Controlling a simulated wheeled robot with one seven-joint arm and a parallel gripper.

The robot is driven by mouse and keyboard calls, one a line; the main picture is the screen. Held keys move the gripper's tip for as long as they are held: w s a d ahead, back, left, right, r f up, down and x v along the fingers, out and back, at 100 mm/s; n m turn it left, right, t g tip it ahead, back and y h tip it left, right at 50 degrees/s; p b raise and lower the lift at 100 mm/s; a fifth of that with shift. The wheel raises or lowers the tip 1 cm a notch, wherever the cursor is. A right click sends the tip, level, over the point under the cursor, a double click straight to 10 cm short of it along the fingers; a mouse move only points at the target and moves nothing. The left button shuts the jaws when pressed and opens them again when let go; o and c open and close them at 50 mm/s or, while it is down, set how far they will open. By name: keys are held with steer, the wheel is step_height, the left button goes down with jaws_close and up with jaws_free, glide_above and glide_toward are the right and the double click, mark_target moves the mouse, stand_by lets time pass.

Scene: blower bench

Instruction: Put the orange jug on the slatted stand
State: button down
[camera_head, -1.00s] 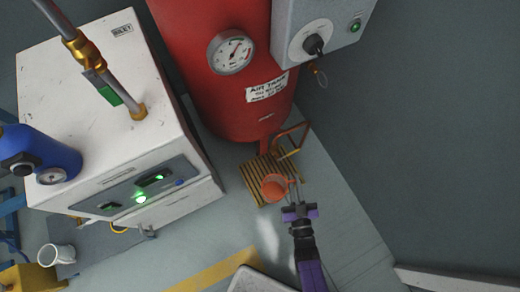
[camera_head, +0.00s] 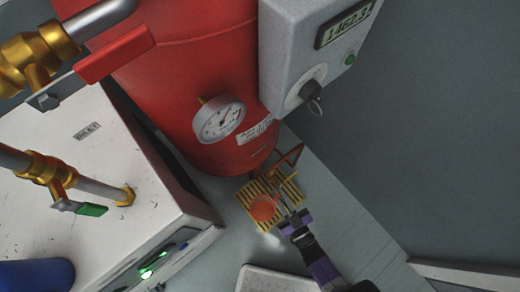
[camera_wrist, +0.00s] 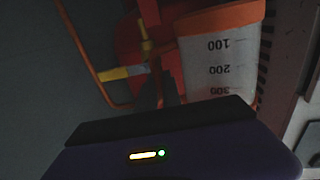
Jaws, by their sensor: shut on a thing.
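The orange jug (camera_head: 263,208) shows in the head view over the front part of the yellow slatted stand (camera_head: 248,193). Whether it rests on the slats or hangs just above them cannot be told. My gripper (camera_head: 287,214) is at the jug's right side, shut on it, seemingly at the handle. In the dark wrist view the jug (camera_wrist: 220,65) stands close on the right, with a pale scale marked 100, 200 and 300 and an orange rim. My gripper's fingers (camera_wrist: 160,90) are beside it; their grip is hard to see.
The red air tank (camera_head: 190,90) stands right behind the stand. A grey control box (camera_head: 300,60) hangs above to the right. A white cabinet (camera_head: 110,170) is at left, with brass-fitted pipes (camera_head: 45,165) above it. A pale tray (camera_head: 270,280) lies at the front. Floor right of the stand is clear.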

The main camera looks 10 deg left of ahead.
steer(key=shift+w+f+b, duration=0.1)
steer(key=shift+f+b, duration=0.2)
step_height(320, 180, down, 20)
steer(key=b, duration=1.9)
steer(key=shift+r+b, duration=0.2)
steer(key=shift+b, duration=0.1)
steer(key=shift+r, duration=0.1)
steer(key=c, duration=1.5)
jaws_free()
